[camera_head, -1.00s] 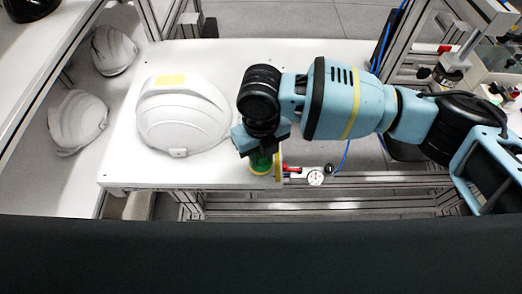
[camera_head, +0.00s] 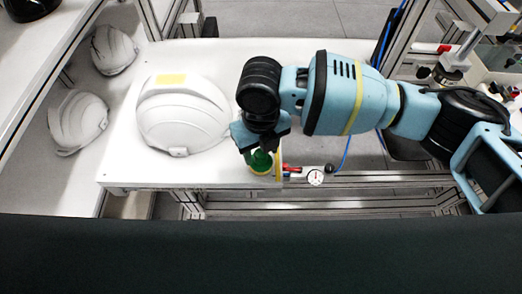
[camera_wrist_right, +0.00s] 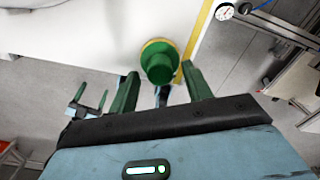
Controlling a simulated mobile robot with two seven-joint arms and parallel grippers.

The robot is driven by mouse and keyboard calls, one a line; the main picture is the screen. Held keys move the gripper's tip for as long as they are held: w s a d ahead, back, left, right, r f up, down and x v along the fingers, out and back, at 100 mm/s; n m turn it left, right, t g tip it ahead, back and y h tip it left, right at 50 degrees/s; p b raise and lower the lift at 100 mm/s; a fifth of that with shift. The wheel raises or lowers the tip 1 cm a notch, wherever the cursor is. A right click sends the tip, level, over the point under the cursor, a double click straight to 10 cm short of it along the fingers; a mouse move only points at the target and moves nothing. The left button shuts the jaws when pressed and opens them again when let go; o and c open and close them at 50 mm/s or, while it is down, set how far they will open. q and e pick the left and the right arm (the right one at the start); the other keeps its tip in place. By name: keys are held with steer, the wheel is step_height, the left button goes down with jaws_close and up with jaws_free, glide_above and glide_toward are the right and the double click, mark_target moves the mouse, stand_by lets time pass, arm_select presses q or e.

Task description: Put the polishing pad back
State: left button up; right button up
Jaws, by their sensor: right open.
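The polishing pad is a round green piece with a yellow rim (camera_head: 261,163), on the white table at its front right corner. It also shows in the right wrist view (camera_wrist_right: 160,61), just beyond the fingertips. My right gripper (camera_head: 262,146) is right at the pad in the head view and partly hides it. In the right wrist view its two green fingers (camera_wrist_right: 161,80) are apart, with nothing held between them. What looks like my left gripper (camera_wrist_right: 91,96) shows small at the left of the right wrist view, its two prongs apart; it is not in the head view.
A white helmet shell (camera_head: 185,120) with a yellow patch sits on the table left of my right gripper. Two more shells (camera_head: 78,122) (camera_head: 113,50) lie on a lower surface at left. A dial gauge (camera_head: 315,177) is at the table's front right.

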mark_target(261, 153)
arm_select(q)
steer(key=shift+w+r, duration=0.2)
steer(key=shift+r, duration=0.15)
arm_select(e)
step_height(261, 153, up, 11)
steer(key=shift+f, duration=0.15)
steer(key=s+a+f+m+y, duration=0.2)
steer(key=s+f+m+y, duration=0.5)
steer(key=s+f+m, duration=0.75)
steer(key=s+d+f+m+h, duration=0.3)
steer(key=s+d+f+m, duration=0.2)
steer(key=s+d+m, duration=0.6)
steer(key=s+d+f+m+h, duration=0.45)
steer(key=s+d+m, duration=0.35)
steer(key=d+m, duration=0.65)
arm_select(q)
steer(key=shift+t, duration=0.6)
steer(key=w+r+p, duration=0.3)
steer(key=r, duration=0.1)
steer(key=shift+a, duration=0.25)
arm_select(e)
steer(key=w+a+f+t+y, duration=0.2)
steer(key=w+a+f+t, duration=0.1)
steer(key=w+f+t, duration=0.3)
steer(key=w+t, duration=0.2)
steer(key=w, duration=0.1)
steer(key=shift+w+n+t, duration=0.15)
steer(key=shift+n+t, duration=0.15)
steer(key=shift+t, duration=0.1)
